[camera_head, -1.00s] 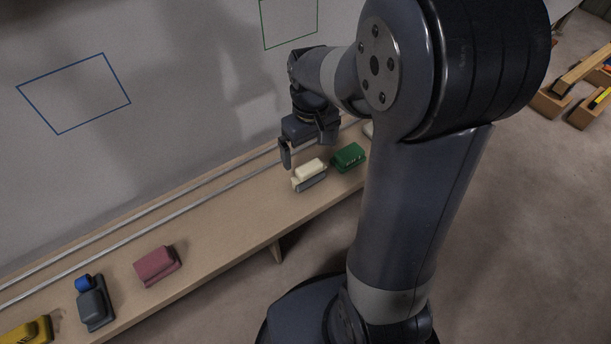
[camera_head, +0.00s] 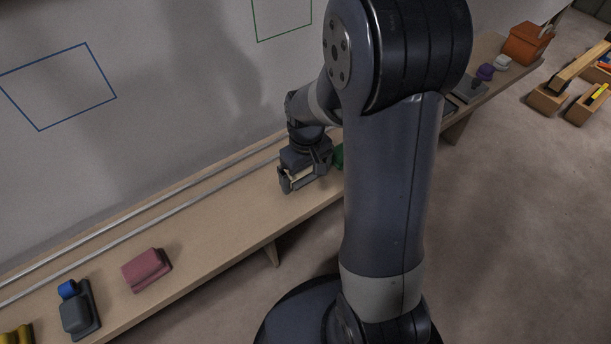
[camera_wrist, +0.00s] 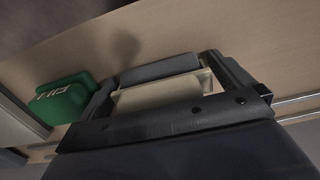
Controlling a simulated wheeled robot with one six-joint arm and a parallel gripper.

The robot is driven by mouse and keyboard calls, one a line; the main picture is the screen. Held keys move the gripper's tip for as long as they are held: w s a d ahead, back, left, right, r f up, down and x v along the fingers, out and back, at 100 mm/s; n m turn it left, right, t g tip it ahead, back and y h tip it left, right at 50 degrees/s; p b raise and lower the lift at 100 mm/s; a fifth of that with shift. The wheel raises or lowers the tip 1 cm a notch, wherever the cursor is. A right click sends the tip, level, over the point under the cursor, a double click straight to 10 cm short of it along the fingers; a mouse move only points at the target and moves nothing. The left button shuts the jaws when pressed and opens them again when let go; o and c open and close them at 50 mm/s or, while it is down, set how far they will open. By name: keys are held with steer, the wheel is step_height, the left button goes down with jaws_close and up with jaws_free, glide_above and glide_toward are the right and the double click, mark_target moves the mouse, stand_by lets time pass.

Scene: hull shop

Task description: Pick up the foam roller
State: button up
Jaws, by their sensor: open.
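A cream block-like piece with a grey edge, which looks like the foam roller (camera_wrist: 158,94), lies on the long wooden shelf (camera_head: 215,215). In the head view, my gripper (camera_head: 298,183) is down over it and hides most of it. In the wrist view, my gripper (camera_wrist: 168,92) is open, with one finger at each end of the cream piece. The piece sits between the fingers; I cannot tell whether they touch it.
A green block (camera_wrist: 62,98) lies close beside my gripper. A pink block (camera_head: 146,270), a dark grey piece with a blue knob (camera_head: 76,312) and a yellow piece (camera_head: 14,337) lie farther left. An orange box (camera_head: 527,43) stands at the far right. Metal rails run along the wall.

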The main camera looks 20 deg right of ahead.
steer(key=c, duration=0.9)
step_height(320, 180, up, 10)
steer(key=p, duration=0.3)
steer(key=w+f+m, duration=0.1)
steer(key=w, duration=0.1)
steer(key=w+f+m, duration=0.1)
steer(key=w, duration=0.2)
steer(key=w+f+m, duration=0.1)
steer(key=w, duration=0.1)
steer(key=shift+w+f, duration=0.15)
steer(key=shift+f, duration=0.1)
steer(key=shift+m, duration=0.3)
steer(key=r+p, duration=0.3)
steer(key=p, duration=0.3)
steer(key=s+r+p, duration=0.1)
steer(key=r+p, duration=0.3)
steer(key=p, duration=0.3)
steer(key=s+r+p, duration=0.1)
steer(key=r+p, duration=0.2)
steer(key=p, duration=0.4)
steer(key=shift+r, duration=0.2)
